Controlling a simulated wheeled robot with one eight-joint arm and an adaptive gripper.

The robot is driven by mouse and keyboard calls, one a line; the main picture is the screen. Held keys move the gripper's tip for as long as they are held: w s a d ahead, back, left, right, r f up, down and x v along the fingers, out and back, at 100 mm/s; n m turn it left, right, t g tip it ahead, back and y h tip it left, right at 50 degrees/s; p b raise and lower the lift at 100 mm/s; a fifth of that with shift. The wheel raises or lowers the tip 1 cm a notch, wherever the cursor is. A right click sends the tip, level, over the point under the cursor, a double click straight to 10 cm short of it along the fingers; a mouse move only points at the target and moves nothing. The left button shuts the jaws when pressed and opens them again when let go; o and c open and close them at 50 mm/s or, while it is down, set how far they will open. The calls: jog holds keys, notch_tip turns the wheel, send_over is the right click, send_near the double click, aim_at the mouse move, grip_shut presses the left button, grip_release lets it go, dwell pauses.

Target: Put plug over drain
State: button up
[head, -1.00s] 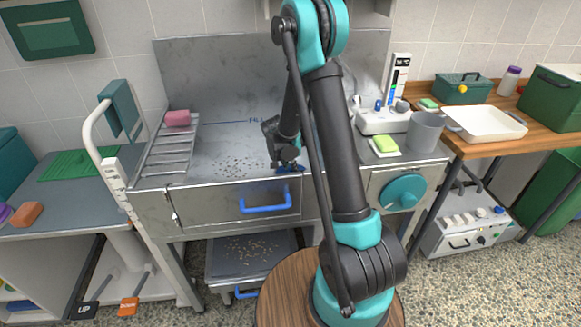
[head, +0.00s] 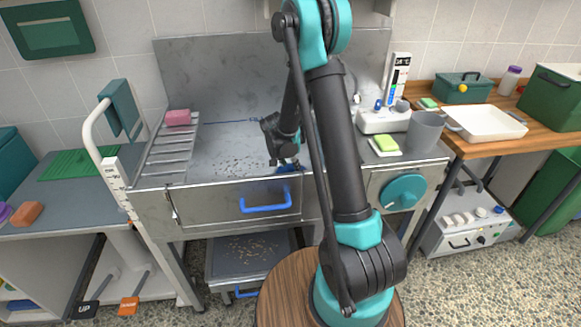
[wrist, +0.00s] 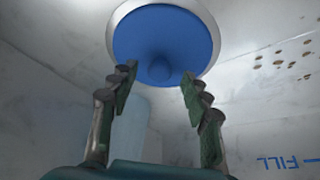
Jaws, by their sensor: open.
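The blue round plug (wrist: 160,35) with a small knob (wrist: 160,70) lies face-on in the wrist view. A pale ring (wrist: 113,35), which looks like the drain's rim, shows around its edge; the drain opening itself is hidden. In the head view a bit of blue (head: 285,169) shows below my gripper (head: 284,160), at the front of the steel tub. My gripper (wrist: 157,90) is open in the wrist view, its two fingers apart on either side of the knob and holding nothing.
The steel tub (head: 215,150) has specks on its floor and a slatted rack (head: 168,150) with a pink block (head: 178,118) at left. A blue handle (head: 265,203) is on its front.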

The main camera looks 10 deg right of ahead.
jog(key=v, duration=1)
jog(key=shift+r, duration=0.35)
jog(key=shift+s, duration=0.2)
